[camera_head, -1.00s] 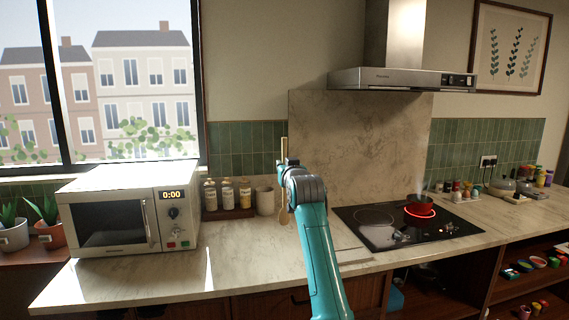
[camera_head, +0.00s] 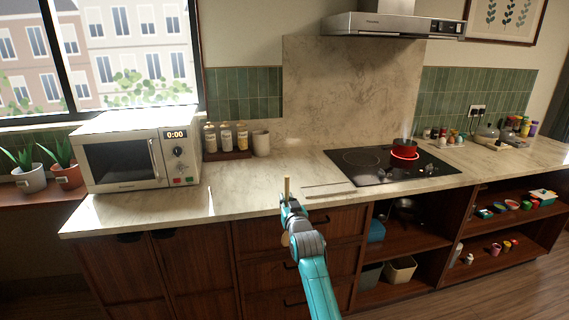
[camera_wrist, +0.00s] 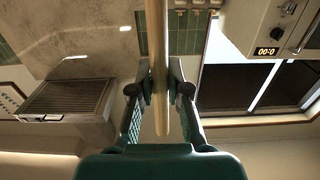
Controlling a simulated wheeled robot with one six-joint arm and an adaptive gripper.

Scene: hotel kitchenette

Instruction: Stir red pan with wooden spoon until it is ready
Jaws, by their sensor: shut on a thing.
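My gripper (camera_wrist: 160,100) is shut on the wooden spoon (camera_wrist: 155,30), whose handle runs between the two fingers in the wrist view. In the head view the spoon's handle (camera_head: 287,187) sticks up above my gripper (camera_head: 288,208), and part of the spoon's head shows below it. They are in front of the counter, left of the stove. The red pan (camera_head: 405,147) sits on the right rear burner of the black cooktop (camera_head: 345,178). That burner glows red and faint steam rises above the pan. The spoon is well apart from the pan.
A microwave (camera_head: 122,160) stands on the counter at left. Bottles (camera_head: 226,136) and a cup (camera_head: 261,143) stand beside it. A range hood (camera_head: 390,27) hangs above the cooktop. Small jars (camera_head: 443,136) stand right of it. The counter (camera_head: 250,187) between microwave and cooktop is mostly clear.

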